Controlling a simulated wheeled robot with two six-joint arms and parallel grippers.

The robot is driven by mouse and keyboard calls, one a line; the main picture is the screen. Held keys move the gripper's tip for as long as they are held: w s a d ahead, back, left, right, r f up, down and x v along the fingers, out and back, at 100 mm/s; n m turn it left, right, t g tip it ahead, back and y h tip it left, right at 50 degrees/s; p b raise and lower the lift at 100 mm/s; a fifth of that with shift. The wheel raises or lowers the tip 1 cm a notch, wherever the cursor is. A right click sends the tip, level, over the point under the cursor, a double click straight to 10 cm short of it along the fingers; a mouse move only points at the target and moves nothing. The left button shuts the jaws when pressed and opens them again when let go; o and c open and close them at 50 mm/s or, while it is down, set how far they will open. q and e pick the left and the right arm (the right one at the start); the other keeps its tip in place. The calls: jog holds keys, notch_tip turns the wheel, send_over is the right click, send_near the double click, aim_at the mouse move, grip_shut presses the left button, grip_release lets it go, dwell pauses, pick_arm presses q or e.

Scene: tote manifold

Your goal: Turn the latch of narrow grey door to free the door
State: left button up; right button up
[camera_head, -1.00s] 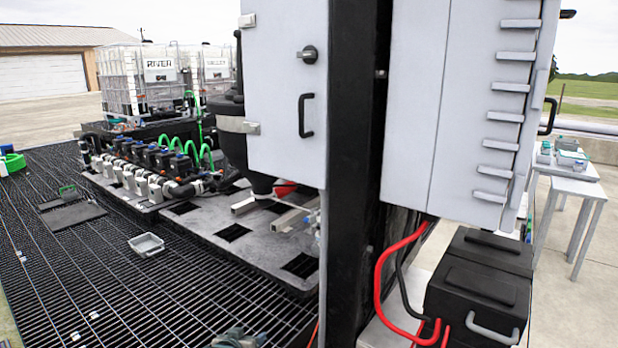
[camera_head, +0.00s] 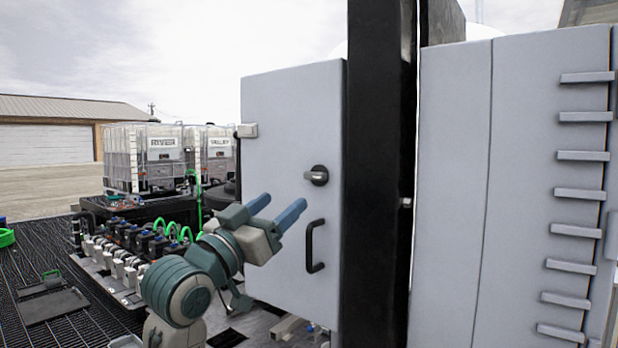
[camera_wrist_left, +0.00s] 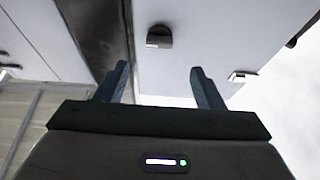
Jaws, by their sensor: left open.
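The narrow grey door (camera_head: 285,120) stands upright in the middle of the head view, left of a black post, and looks closed. Its dark latch knob (camera_head: 317,175) sits near the door's right edge, above a black pull handle (camera_head: 314,246). My left gripper (camera_head: 276,208) is open and empty, in front of the door, below and left of the latch. In the left wrist view the latch (camera_wrist_left: 158,37) shows beyond and between the open fingertips (camera_wrist_left: 160,75), with a gap to it. My right gripper is not in view.
A black post (camera_head: 378,170) stands right of the door, with a wider grey cabinet (camera_head: 455,190) beyond it. A hinge (camera_head: 246,131) is on the door's left edge. Behind at left are white tanks (camera_head: 145,158) and a manifold with green hoses (camera_head: 180,232).

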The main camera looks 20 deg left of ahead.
aim_at(312, 178)
pick_arm(q)
jog(key=p+x, duration=0.3)
jog(key=x, duration=0.5)
jog(key=shift+w+d+r+p, duration=0.25)
jog(key=shift+w+p, duration=0.15)
jog(key=shift+w, duration=0.1)
jog(key=shift+f, duration=0.1)
jog(key=c, duration=1)
